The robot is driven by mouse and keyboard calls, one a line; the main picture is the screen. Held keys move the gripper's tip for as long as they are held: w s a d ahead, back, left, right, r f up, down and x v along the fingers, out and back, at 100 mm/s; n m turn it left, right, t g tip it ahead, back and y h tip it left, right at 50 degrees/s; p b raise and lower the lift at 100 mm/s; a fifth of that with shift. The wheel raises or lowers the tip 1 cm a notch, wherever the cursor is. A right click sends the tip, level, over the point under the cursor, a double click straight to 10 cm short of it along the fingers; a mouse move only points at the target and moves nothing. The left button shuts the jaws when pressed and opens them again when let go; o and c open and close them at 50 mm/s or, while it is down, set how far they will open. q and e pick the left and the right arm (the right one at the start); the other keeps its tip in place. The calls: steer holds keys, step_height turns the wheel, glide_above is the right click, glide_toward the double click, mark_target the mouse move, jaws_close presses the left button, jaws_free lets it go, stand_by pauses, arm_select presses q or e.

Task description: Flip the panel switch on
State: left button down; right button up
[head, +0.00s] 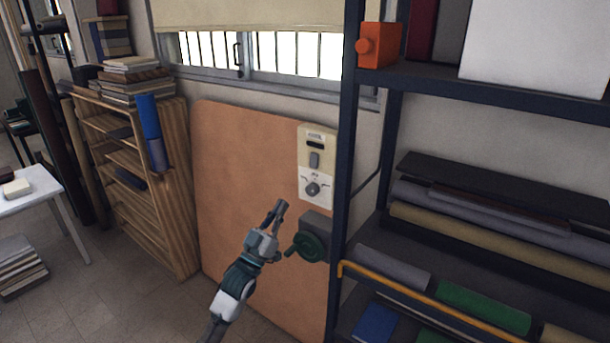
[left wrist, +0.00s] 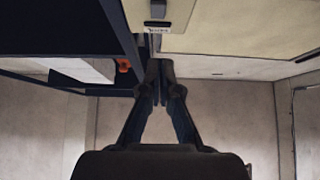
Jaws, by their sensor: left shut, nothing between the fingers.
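A cream control panel (head: 318,190) is mounted upright on the wall beside the dark shelf post. I cannot tell which way the switch is set. My left gripper (head: 279,207) is shut and empty, below and left of the panel in the head view, apart from the switch in that picture. In the left wrist view its fingers (left wrist: 160,70) are together, under a pale surface with a small label (left wrist: 157,29).
A dark metal shelf (head: 348,150) with rolls stands right of the panel. A tan board (head: 235,150) leans on the wall behind my arm.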

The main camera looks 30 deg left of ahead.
mark_target(312, 165)
arm_select(q)
steer(key=p+x, duration=0.1)
steer(key=x, duration=0.3)
steer(key=f+p+x, duration=0.1)
steer(key=x, duration=0.2)
steer(key=w+p+x, duration=0.1)
steer(key=x, duration=0.3)
steer(key=shift+w+d+p, duration=0.2)
steer(key=shift+w+p, duration=0.1)
steer(key=shift+p, duration=0.05)
steer(key=shift+w+f, duration=0.3)
steer(key=shift+w, duration=0.3)
steer(key=shift+w+f+t+b, duration=0.2)
steer(key=shift+f+t+b, duration=0.1)
steer(key=shift+b, duration=0.5)
steer(key=shift+w+r, duration=0.1)
steer(key=shift+r, duration=0.1)
